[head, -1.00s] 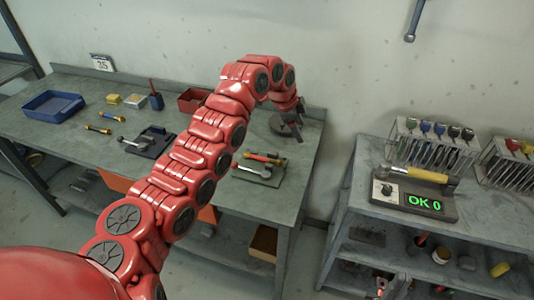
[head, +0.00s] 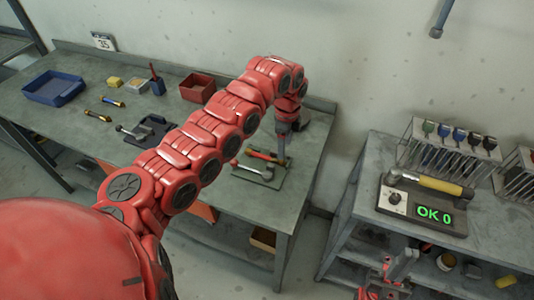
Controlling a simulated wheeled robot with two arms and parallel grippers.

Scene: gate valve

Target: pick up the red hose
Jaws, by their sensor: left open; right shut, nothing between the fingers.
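The red hose (head: 262,156), a short red piece with a yellowish part at its end, lies on a dark flat tray (head: 243,176) near the right end of the left bench. My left gripper (head: 281,159) points down over the tray at the right end of the hose. It is open, its fingers seen nearly edge-on; I cannot tell whether they touch or straddle the hose. A metal tool (head: 250,170) lies in front of the hose on the same tray. My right gripper (head: 386,268) is low at the bottom right, shut and empty, partly cut off.
The left bench also holds a blue bin (head: 53,88), a red bin (head: 197,88) and a dark fixture (head: 152,130). My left arm covers the bench's middle.

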